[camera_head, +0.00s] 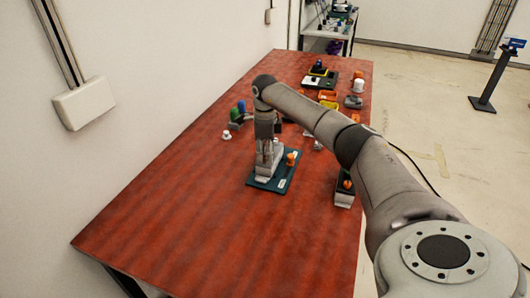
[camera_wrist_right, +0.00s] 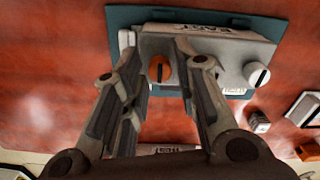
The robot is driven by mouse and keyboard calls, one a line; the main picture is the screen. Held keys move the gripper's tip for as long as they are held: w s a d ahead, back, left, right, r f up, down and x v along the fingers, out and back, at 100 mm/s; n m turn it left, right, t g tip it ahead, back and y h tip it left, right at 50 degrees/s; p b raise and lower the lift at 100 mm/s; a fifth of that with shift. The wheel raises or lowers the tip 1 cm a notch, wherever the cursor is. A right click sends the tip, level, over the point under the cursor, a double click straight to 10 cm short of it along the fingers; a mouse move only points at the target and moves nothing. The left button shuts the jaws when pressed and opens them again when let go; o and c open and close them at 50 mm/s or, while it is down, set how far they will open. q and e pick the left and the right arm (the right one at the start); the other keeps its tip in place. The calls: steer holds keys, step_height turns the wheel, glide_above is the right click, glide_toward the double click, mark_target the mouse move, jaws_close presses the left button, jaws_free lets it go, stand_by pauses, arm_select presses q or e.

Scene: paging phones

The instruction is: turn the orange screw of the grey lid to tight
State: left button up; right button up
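A grey unit with a grey lid (camera_wrist_right: 210,45) sits on a dark teal plate (camera_head: 283,180); the plate also shows in the wrist view (camera_wrist_right: 125,15). The orange screw (camera_wrist_right: 160,69), with a dark slot running roughly up and down the picture, is on the unit's near face. A white screw (camera_wrist_right: 258,75) with a slanted dark slot is to its right. My right gripper (camera_wrist_right: 155,45) is over the unit, its fingers apart on either side of the orange screw; contact is not clear. In the head view my right gripper (camera_head: 268,165) partly hides the unit. My left gripper is not in view.
An orange knob (camera_head: 291,159) stands at the plate's right side. A second unit with an orange part (camera_head: 346,184) is partly behind my arm. Green and blue parts (camera_head: 238,110) and a small white piece (camera_head: 226,135) lie farther left. The near red tabletop (camera_head: 200,230) is clear.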

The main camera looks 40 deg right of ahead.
steer(key=shift+f, duration=0.2)
jaws_close()
stand_by(0.3)
steer(key=m+p, duration=0.1)
steer(key=m, duration=0.2)
steer(key=shift+r+m, duration=0.1)
steer(key=shift+m, duration=0.2)
steer(key=m+p, duration=0.1)
steer(key=m, duration=0.2)
steer(key=shift+m, duration=0.3)
steer(key=m+p, duration=0.2)
steer(key=m, duration=0.3)
steer(key=shift+m, duration=0.3)
steer(key=shift+m+p, duration=0.95)
steer(key=shift+m, duration=1.55)
